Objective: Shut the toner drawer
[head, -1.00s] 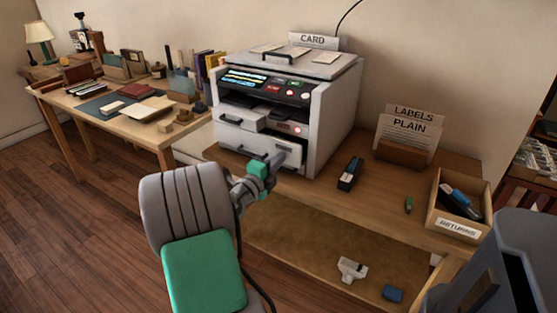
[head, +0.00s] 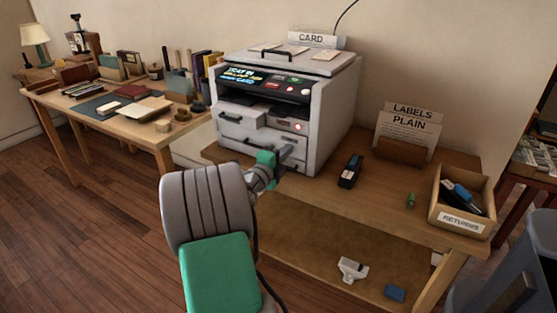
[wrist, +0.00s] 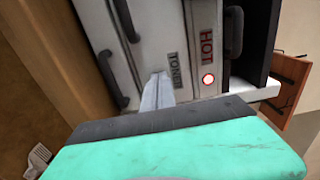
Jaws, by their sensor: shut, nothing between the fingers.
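The white printer (head: 335,110) stands on the wooden table. Its toner drawer (head: 262,138) is low on the front, and looks about flush with the body; a small remaining gap cannot be judged. The wrist view shows the toner drawer (wrist: 150,40) sideways, with its TONER label (wrist: 173,70) and a dark handle. My gripper (head: 287,151) is shut and empty, its tip at the right part of the drawer front. In the wrist view the pale fingers (wrist: 157,92) reach that face beside the label; exact contact is unclear.
A tray (head: 240,120) above the toner drawer juts out on the left. A HOT panel (wrist: 208,50) with a lit red lamp is beside my fingers. A black stapler-like item (head: 350,171), sign holder (head: 402,152) and RETURNS box (head: 459,222) stand to the right.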

